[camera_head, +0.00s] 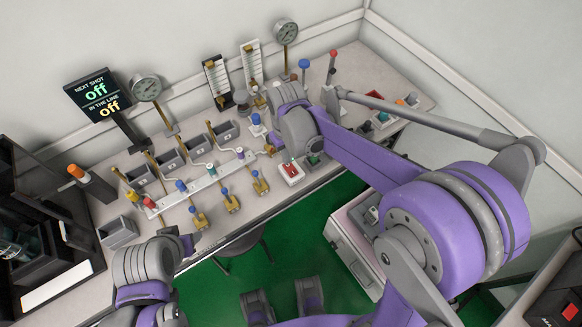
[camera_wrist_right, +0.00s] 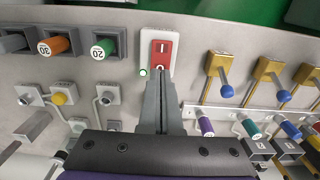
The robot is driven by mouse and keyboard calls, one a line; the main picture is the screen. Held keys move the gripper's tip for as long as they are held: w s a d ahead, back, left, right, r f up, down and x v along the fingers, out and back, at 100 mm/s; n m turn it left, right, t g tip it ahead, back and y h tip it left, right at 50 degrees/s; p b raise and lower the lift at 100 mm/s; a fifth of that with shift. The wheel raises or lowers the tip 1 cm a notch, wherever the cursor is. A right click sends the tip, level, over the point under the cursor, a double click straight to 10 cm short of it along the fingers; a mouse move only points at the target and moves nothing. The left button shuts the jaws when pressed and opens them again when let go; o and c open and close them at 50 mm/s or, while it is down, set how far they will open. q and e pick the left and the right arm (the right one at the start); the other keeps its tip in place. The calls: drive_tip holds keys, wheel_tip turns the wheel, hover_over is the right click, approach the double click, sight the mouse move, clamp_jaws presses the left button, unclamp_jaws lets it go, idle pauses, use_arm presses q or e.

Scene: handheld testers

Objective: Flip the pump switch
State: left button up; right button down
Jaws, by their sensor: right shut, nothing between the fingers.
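The pump switch is likely the red rocker (camera_head: 291,170) in a white housing near the bench's front edge. In the right wrist view the red rocker (camera_wrist_right: 162,50) shows an "I" mark, its "I" end toward the green floor. My right gripper (camera_wrist_right: 160,78) is shut and empty. Its fingertips are at the rocker's other end and partly hide it; I cannot tell whether they touch. In the head view my right wrist hides most of these fingers. My left gripper (camera_head: 186,243) is low at the bench's front left, its fingers not clear.
Brass valves with blue knobs (camera_head: 260,183) stand left of the switch in the head view. Green (camera_wrist_right: 103,48) and orange (camera_wrist_right: 55,46) numbered plugs sit on its other side. A display (camera_head: 98,95) reads "off" twice. Gauges and grey bins line the back.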

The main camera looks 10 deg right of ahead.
drive_tip(key=shift+f+b, duration=0.65)
drive_tip(key=shift+f, duration=0.3)
idle(0.5)
drive_tip(key=shift+r, duration=0.1)
drive_tip(key=shift+r+p, duration=2.25)
drive_tip(key=shift+r, duration=1.25)
drive_tip(key=s+d+r+m+t, duration=0.1)
drive_tip(key=s+d+m+t, duration=0.1)
drive_tip(key=s, duration=0.6)
drive_tip(key=s+d+r+m+t+p, duration=0.1)
drive_tip(key=s+d+r+m+t, duration=0.1)
drive_tip(key=s+d, duration=0.3)
drive_tip(key=s+t, duration=0.1)
drive_tip(key=s, duration=0.2)
drive_tip(key=shift+s+d+r, duration=0.3)
drive_tip(key=shift+s, duration=0.05)
idle(1.0)
